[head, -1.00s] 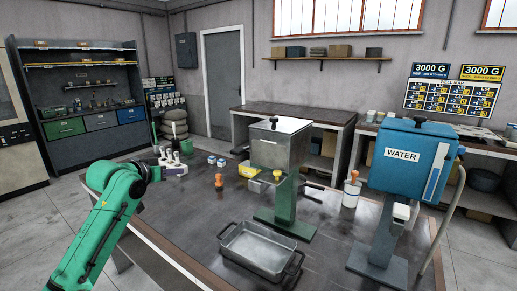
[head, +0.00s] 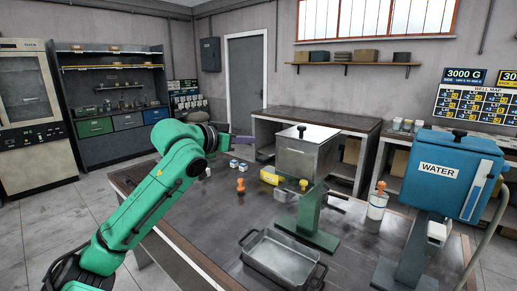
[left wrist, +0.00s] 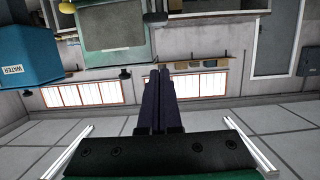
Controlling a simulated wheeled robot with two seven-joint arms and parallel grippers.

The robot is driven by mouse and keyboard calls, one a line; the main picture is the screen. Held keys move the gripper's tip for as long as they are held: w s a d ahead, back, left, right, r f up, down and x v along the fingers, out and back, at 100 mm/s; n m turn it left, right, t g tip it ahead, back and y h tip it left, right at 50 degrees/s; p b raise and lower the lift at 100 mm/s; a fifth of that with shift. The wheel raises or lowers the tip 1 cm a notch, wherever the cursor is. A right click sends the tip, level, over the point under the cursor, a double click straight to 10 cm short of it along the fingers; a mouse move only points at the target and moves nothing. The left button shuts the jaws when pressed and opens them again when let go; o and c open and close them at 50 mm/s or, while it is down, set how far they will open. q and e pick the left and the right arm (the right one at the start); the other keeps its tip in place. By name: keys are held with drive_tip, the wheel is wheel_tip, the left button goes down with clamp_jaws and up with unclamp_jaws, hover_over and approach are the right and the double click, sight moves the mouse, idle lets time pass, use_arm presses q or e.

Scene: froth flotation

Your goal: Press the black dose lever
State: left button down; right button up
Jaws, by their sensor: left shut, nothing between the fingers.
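My left gripper (head: 242,141) reaches in from the left, its dark fingers pointing right toward the grey hopper (head: 303,158) on its green stand (head: 308,216). The fingers are shut and empty, clear of the hopper. In the left wrist view the shut fingers (left wrist: 160,92) point up the picture, and the hopper (left wrist: 112,25) appears upside down beyond them. A thin black bar (head: 338,197) juts out right of the green stand; I cannot tell surely whether it is the dose lever. A yellow knob (head: 303,185) sits at the hopper's lower front. My right gripper is not in view.
A metal tray (head: 278,258) lies in front of the stand. An orange-topped item (head: 240,185) and small boxes (head: 234,165) stand on the table (head: 205,213). The table's left front is clear.

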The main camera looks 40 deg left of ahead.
sight(273, 156)
use_arm(q)
drive_tip(key=w+f+p, duration=0.2)
drive_tip(key=w+f, duration=0.3)
drive_tip(key=shift+f+p, duration=0.2)
drive_tip(key=shift+p, duration=0.2)
drive_tip(key=shift+w, duration=0.15)
